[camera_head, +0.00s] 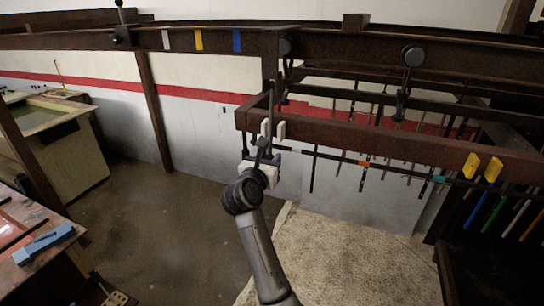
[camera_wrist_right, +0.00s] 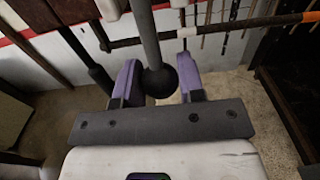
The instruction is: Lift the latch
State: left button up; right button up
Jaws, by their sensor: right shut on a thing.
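My right gripper (camera_head: 262,160) is raised at the left end of the brown hanging beam (camera_head: 350,136). In the right wrist view its two purple-padded fingers (camera_wrist_right: 159,80) are on either side of a grey rod (camera_wrist_right: 146,36) ending in a black ball (camera_wrist_right: 161,82). The gripper is shut on this rod, which looks like the latch handle. The rod hangs down from above, and its upper end is out of the wrist view. In the head view the gripper and arm partly hide it. My left gripper is not in view.
A dark rail (camera_head: 190,39) with white, yellow and blue marks runs overhead. A long thin bar (camera_head: 400,170) with orange and teal bands lies below the beam. Yellow tabs (camera_head: 471,166) are at the right. A workbench (camera_head: 30,250) stands at lower left.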

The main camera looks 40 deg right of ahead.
jog(key=shift+s+a+r+p, duration=0.15)
jog(key=shift+s+a+r, duration=0.25)
jog(key=shift+a, duration=0.45)
jog(key=shift+s+a+r+p, duration=0.1)
jog(key=shift+s+a+r, duration=0.1)
jog(key=shift+s+a, duration=0.5)
jog(key=shift+s+a+r+p, duration=0.15)
jog(key=shift+s+a+r, duration=0.15)
jog(key=shift+a, duration=0.75)
jog(key=s+a+r+p, duration=0.4)
jog(key=a+r, duration=0.4)
jog(key=r, duration=0.1)
jog(key=shift+s+a, duration=0.2)
jog(key=shift+a, duration=0.05)
jog(key=o, duration=0.6)
jog(key=shift+d, duration=0.2)
jog(key=shift+c, duration=0.2)
jog(key=shift+o, duration=1.4)
jog(key=shift+a+f, duration=0.1)
